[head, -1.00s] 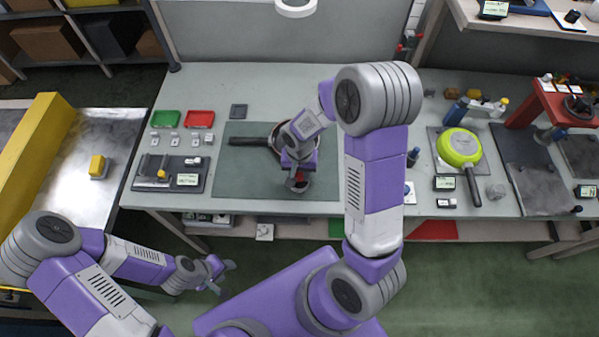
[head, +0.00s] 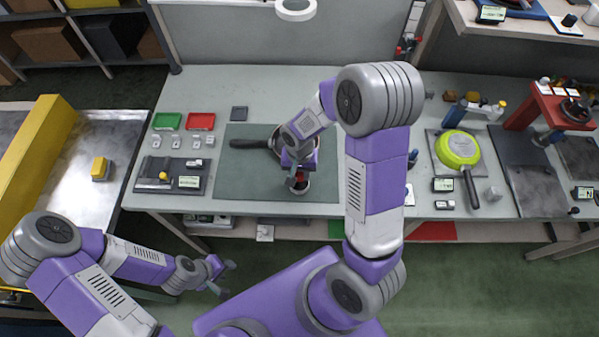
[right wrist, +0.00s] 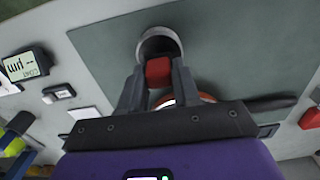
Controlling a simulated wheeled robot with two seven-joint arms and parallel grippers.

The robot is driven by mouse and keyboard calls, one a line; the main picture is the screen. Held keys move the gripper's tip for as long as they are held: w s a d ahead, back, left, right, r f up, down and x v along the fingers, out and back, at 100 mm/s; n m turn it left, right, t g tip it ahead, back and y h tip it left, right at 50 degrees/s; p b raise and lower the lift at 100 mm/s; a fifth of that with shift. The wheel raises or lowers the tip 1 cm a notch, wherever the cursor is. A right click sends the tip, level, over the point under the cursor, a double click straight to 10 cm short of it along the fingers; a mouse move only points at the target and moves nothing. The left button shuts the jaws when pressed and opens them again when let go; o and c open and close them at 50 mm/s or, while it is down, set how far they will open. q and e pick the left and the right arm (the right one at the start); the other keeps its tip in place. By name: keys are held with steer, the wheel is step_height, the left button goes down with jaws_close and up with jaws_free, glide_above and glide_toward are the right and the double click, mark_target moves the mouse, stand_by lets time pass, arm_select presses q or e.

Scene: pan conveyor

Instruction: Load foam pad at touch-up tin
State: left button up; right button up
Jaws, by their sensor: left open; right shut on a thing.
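My right gripper (right wrist: 158,85) is shut on a red foam pad (right wrist: 158,72). In the right wrist view the pad is at the mouth of a round grey tin (right wrist: 178,34). How far it is inside, or whether it touches, I cannot tell. In the head view the tin (head: 301,192) stands near the front of the green-grey mat (head: 250,185), below my right gripper (head: 298,180). My left gripper (head: 223,280) is open and empty, low in front of the bench at the left.
A dark-handled pan (head: 250,143) lies on the mat, partly hidden by my right arm. Green (head: 167,121) and red trays (head: 201,121) sit to the left. A lime-green pan (head: 457,149) is at the right.

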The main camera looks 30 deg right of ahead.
steer(key=shift+r+p, duration=1.75)
steer(key=shift+r, duration=0.9)
steer(key=shift+w+a+f+n+b, duration=0.2)
steer(key=shift+a+f+n+b, duration=0.05)
steer(key=shift+f+n+b, duration=0.1)
steer(key=a+n+b, duration=0.1)
steer(key=n, duration=0.1)
steer(key=w+a+f+n+b, duration=0.1)
steer(key=a+n, duration=0.1)
steer(key=w+a+n+b, duration=0.1)
steer(key=a+n, duration=0.1)
steer(key=shift+w+f, duration=0.1)
steer(key=shift+f, duration=0.25)
